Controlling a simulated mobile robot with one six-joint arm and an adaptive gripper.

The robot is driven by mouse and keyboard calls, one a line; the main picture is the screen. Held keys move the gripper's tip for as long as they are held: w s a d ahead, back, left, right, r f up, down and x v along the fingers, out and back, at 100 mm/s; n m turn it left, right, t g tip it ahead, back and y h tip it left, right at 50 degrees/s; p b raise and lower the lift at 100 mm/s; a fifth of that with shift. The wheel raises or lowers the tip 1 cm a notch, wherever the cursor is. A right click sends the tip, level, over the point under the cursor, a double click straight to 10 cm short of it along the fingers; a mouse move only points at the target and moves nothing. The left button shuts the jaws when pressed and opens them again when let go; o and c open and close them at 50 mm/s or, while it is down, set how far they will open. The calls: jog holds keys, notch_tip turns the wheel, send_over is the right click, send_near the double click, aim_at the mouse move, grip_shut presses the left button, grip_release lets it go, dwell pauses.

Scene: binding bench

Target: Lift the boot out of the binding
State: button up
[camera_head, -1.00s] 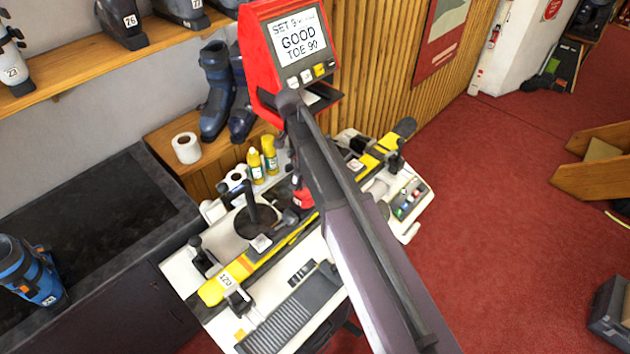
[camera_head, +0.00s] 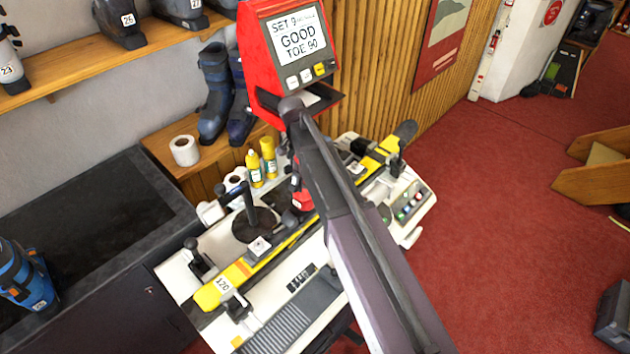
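A yellow and black ski (camera_head: 237,275) with a "120" label lies across the white bench (camera_head: 180,275). A small red and dark part (camera_head: 302,199) shows at the ski's middle, beside my arm. I cannot tell whether it is boot or binding. No whole boot in a binding can be made out; my arm crosses in front of the ski's middle and hides that stretch. My gripper cannot be seen; my arm's links cover the area where it may be.
A blue boot (camera_head: 25,277) stands on the dark counter (camera_head: 70,215) at left.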

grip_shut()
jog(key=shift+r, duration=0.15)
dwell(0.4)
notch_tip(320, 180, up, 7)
jog(key=p, duration=0.7)
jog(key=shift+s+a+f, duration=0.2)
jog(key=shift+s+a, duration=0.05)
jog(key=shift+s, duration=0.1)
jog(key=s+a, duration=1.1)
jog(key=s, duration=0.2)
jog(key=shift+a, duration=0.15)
dwell(0.5)
